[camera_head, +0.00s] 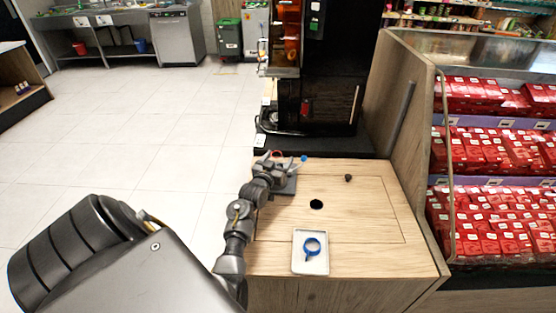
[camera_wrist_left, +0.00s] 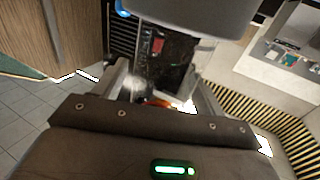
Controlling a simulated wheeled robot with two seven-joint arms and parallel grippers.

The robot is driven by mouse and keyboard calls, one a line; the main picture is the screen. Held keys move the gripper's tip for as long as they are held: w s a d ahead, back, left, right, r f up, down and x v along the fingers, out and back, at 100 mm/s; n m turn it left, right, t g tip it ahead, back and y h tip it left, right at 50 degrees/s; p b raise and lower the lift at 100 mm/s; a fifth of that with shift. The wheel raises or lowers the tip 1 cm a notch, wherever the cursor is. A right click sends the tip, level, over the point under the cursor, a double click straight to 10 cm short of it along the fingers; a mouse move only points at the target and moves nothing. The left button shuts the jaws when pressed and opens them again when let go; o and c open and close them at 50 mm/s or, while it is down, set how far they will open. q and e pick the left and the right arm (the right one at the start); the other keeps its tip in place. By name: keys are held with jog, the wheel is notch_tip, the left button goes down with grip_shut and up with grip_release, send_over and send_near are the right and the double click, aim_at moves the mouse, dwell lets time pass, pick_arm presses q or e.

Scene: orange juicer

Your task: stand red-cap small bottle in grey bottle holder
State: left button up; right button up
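My left gripper (camera_head: 280,160) is at the far left corner of the wooden counter, its fingers spread apart. A small red piece (camera_head: 277,153), perhaps the red cap, shows beside the fingers. In the left wrist view the two fingers (camera_wrist_left: 162,95) stand wide apart, with a blurred orange-red patch (camera_wrist_left: 157,103) between them; I cannot tell whether they touch it. A dark grey block (camera_head: 287,186), perhaps the bottle holder, lies just below the gripper and is partly hidden by my arm. The bottle's body is not clear. My right gripper is out of view.
A small blue-topped thing (camera_head: 304,158) is just right of the gripper. The counter has a round black hole (camera_head: 316,204) and a dark knob (camera_head: 348,178). The black juicer (camera_head: 325,90) stands behind.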

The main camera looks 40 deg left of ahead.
pick_arm(q)
jog(key=shift+r, duration=0.25)
jog(key=shift+s+d, duration=0.1)
jog(key=shift+s, duration=0.05)
jog(key=v, duration=1.1)
jog(key=shift+s, duration=0.25)
jog(key=shift+d+r, duration=0.1)
